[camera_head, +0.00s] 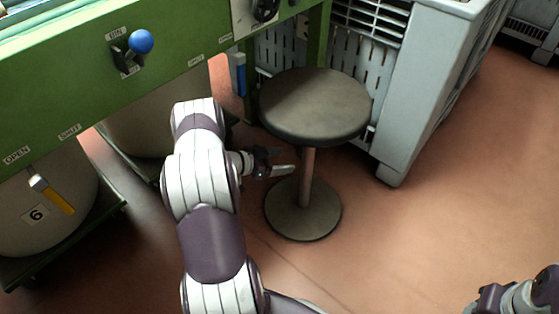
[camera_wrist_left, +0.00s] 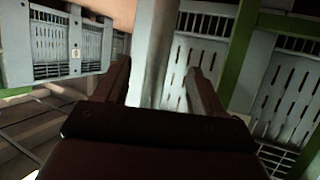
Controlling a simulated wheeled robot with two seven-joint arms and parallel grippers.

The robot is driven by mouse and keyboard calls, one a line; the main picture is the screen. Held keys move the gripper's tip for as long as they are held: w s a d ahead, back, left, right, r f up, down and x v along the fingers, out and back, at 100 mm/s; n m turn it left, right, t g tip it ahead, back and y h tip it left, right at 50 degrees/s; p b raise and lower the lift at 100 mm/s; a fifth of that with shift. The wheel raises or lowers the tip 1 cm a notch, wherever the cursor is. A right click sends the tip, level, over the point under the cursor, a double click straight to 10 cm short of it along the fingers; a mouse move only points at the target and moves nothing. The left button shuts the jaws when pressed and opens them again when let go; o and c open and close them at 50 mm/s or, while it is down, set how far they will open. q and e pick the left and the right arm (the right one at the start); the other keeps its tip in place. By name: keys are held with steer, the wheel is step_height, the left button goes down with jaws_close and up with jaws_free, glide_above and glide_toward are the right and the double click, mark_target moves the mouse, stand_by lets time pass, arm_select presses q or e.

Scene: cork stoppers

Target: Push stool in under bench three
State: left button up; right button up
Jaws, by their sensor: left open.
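The stool has a round dark seat (camera_head: 315,105), a thin central post (camera_head: 307,175) and a round base (camera_head: 303,209). It stands upright on the floor beside the green bench (camera_head: 75,90), in front of a grey slatted crate. My left gripper (camera_head: 282,163) is open below the seat, just left of the post. In the left wrist view its two fingers (camera_wrist_left: 162,80) are apart, with a pale upright surface beyond them that I cannot identify for certain. My right gripper (camera_head: 490,300) is partly in view at the bottom right. I cannot read a three on the bench.
A large grey crate (camera_head: 440,90) stands right behind the stool. A drum marked 6 (camera_head: 35,215) sits under the bench at left. The floor (camera_head: 430,220) at right is clear.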

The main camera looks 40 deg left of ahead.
mark_target(303, 160)
arm_select(q)
steer(key=shift+w, duration=0.1)
steer(key=b+x, duration=0.2)
steer(key=x, duration=0.1)
steer(key=b+x, duration=0.2)
steer(key=x, duration=0.2)
steer(key=b+x, duration=0.3)
steer(key=x, duration=0.1)
steer(key=shift+f, duration=0.4)
steer(key=shift+w+d+b, duration=0.35)
steer(key=shift+w+b, duration=0.1)
steer(key=shift+w, duration=0.15)
jaws_close()
